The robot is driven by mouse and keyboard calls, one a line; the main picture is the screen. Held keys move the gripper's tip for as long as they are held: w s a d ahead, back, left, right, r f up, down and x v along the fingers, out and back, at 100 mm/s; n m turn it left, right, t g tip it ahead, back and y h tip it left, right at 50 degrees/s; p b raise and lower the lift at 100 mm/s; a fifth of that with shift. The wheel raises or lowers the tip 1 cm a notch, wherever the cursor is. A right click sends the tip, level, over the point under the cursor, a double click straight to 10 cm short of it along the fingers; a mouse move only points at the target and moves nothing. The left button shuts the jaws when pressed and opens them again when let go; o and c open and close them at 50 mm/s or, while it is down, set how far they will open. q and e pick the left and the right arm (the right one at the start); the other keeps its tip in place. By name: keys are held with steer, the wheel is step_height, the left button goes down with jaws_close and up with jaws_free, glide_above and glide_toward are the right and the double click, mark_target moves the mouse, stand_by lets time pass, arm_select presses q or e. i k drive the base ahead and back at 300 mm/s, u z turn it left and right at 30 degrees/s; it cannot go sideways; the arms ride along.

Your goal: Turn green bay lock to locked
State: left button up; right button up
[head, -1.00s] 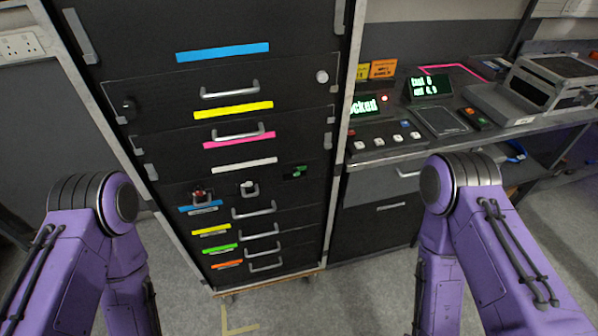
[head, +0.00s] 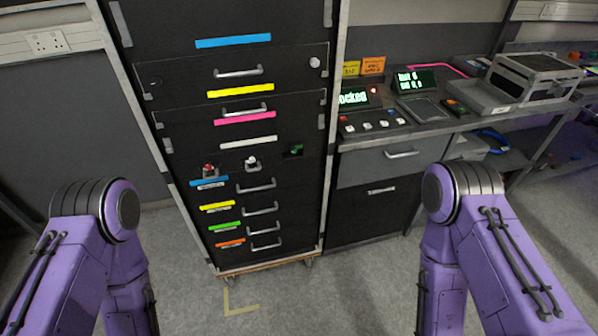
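A black rack cabinet (head: 170,60) stands in front of me with several drawers. The green-labelled bay (head: 224,226) is low on it, between the yellow strip (head: 217,206) and the orange strip (head: 230,243). A handle (head: 263,228) is to the right of the green strip. Above these bays are a red-topped control (head: 208,170), a white-topped knob (head: 251,164) and a small green-lit panel (head: 295,150). Which part is the green bay's lock, and its position, is too small to tell. Both my purple arms flank the rack, and neither gripper shows.
A bench (head: 480,118) on the right carries a green-lit screen (head: 353,98) reading partly "ocked", a second display (head: 413,80), a button panel (head: 372,123) and a grey machine (head: 535,78). The rack stands on a wheeled wooden base (head: 265,266). The floor in front is clear, with yellow tape (head: 240,309).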

mark_target(293, 150)
steer(key=z, duration=1.35)
steer(key=i, duration=0.8)
steer(key=u, duration=0.3)
